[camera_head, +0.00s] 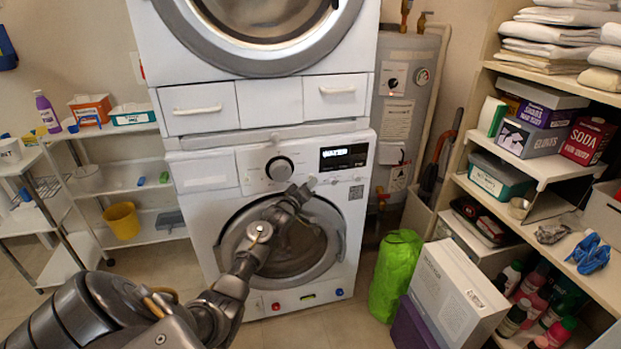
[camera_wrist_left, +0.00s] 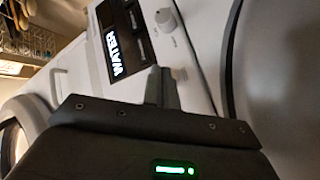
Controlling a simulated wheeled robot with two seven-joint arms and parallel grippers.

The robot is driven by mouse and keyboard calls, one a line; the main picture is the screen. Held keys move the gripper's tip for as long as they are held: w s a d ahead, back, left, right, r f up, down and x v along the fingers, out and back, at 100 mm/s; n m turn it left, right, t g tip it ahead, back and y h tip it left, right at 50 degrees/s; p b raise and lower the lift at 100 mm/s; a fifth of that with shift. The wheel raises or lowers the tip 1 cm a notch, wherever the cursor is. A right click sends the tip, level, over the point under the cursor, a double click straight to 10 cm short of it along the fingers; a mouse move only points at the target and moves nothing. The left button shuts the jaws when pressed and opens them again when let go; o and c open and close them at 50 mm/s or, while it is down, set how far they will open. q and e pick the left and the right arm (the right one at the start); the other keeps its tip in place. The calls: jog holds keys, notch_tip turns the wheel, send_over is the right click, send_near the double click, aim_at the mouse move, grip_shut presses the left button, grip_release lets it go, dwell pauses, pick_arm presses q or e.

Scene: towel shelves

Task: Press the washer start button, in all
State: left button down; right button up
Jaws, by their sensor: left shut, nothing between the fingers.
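The white washer (camera_head: 215,215) is the lower machine of a stack. Its control panel has a round dial (camera_head: 279,168) and a dark display (camera_head: 344,157). My left gripper (camera_head: 309,183) is at the panel, below and right of the dial and below the display's left end. In the left wrist view, its two fingers (camera_wrist_left: 162,84) are shut together and empty, pointing at the panel. A small pale round button (camera_wrist_left: 180,74) shows right beside the fingertips. I cannot tell whether the fingertips touch the panel. My right gripper is not in view.
A second machine (camera_head: 268,100) stands on top of the washer. A shelf with boxes and towels (camera_head: 535,165) is at the right. Wire shelves (camera_head: 125,178) are at the left.

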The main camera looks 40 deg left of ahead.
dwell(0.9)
pick_arm(q)
jog(key=shift+a, duration=0.1)
jog(key=shift+w+a, duration=0.15)
jog(key=shift+a, duration=0.1)
jog(key=shift+w, duration=0.1)
dwell(0.5)
